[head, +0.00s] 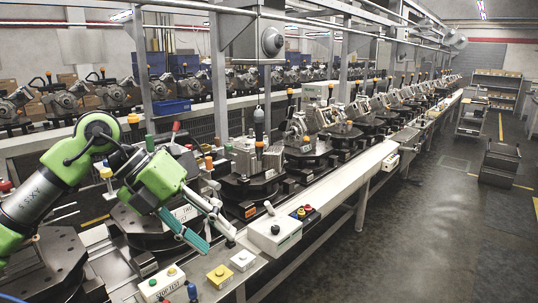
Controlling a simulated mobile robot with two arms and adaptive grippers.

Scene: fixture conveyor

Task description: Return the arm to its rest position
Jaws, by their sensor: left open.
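My left arm is green and black and comes in from the left edge in the head view. Its gripper (219,242) points down and to the right, with its two fingers spread apart. One finger has a teal pad; the other is light grey. Nothing is seen between the fingers. The gripper hangs over the near side of the conveyor (338,178), in front of a dark round fixture (140,228), and partly hides it. My right arm and gripper are not in view.
A white control box (273,234) with buttons stands right of the gripper. A yellow button box (220,276), a white one (243,260) and a STOP/TEST box (162,283) sit on the near ledge. Fixtures with metal parts line the conveyor. The floor (420,235) at right is mostly clear.

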